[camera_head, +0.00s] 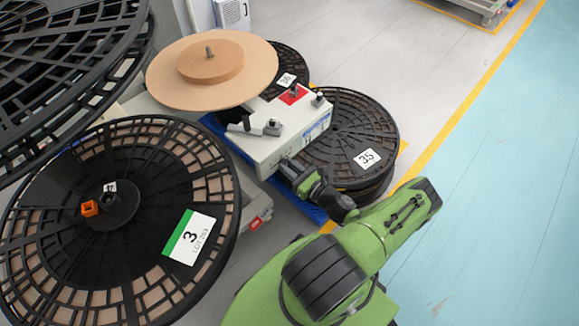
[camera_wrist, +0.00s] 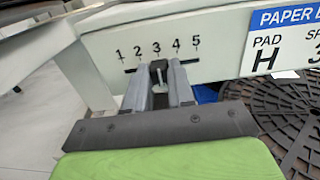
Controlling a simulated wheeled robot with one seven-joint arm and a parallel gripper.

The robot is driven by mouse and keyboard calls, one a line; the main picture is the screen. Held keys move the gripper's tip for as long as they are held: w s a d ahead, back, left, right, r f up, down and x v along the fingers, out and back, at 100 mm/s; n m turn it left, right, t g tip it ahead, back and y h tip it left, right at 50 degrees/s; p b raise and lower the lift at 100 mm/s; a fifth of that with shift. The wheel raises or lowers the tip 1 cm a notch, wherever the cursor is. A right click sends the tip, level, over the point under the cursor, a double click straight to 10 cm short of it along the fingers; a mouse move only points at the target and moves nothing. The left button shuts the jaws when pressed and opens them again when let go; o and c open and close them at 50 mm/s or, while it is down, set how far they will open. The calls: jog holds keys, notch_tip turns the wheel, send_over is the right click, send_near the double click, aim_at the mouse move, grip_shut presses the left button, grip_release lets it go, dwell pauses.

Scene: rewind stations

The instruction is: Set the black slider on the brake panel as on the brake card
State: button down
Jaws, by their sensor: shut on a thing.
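The brake panel is the pale side of a grey-white machine box (camera_head: 290,143). In the wrist view, the panel (camera_wrist: 105,45) has a slot under the numbers 1 to 5. The black slider (camera_wrist: 158,66) stands in the slot below the 3. My gripper (camera_wrist: 160,88) is shut on the slider, its fingers on either side. In the head view, my gripper (camera_head: 286,170) meets the panel's lower side. A card (camera_wrist: 285,45) to the right has a blue band reading "PAPER B", "PAD H" and a cut-off second entry; its right part is outside the picture.
A large black reel (camera_head: 190,165) marked 3 stands at left. Black reels, one marked 35 (camera_head: 385,130), are stacked behind the box. A brown disc (camera_head: 165,80) sits above the box. The blue floor (camera_head: 500,190) at right is clear.

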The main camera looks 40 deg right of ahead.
jog(key=c, duration=1)
grip_release()
jog(key=shift+o, duration=0.2)
jog(key=shift+s, duration=0.1)
jog(key=s+p, duration=0.1)
jog(key=s, duration=1.4)
jog(key=shift+s+d+p, duration=0.25)
jog(key=shift+s+p, duration=0.05)
jog(key=shift+p, duration=0.1)
